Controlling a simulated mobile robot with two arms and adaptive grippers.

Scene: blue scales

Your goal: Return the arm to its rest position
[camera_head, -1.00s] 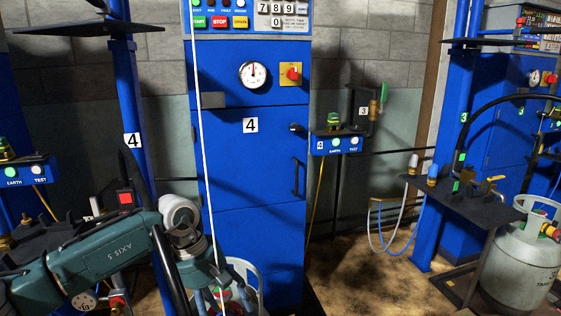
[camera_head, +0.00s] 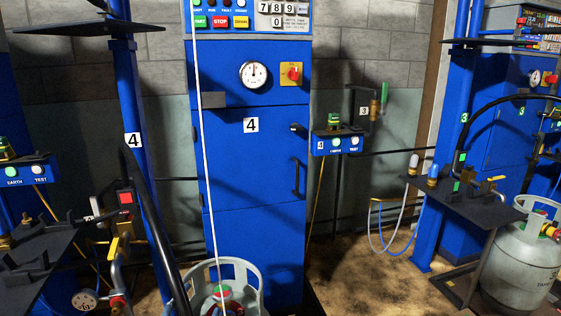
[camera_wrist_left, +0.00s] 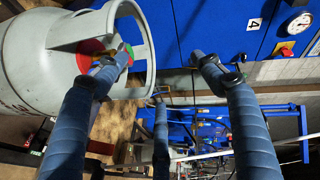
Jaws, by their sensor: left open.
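My left gripper (camera_wrist_left: 152,72) shows in the left wrist view, with its blue-grey fingers spread apart and nothing held between them. It is open. The left finger overlaps the red and green top of a grey gas cylinder (camera_wrist_left: 28,55) in the picture; I cannot tell whether they touch. The cylinder's collar also shows at the bottom of the head view (camera_head: 248,272), in front of the blue cabinet (camera_head: 250,165) numbered 4. Neither my left arm nor my right gripper shows in the head view.
A dark shelf with fittings (camera_head: 35,245) stands at the left, beside a blue post (camera_head: 140,170). At the right are another shelf (camera_head: 465,200) with valves and a second grey cylinder (camera_head: 520,265). A pale hose hangs down before the cabinet. Bare floor shows between.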

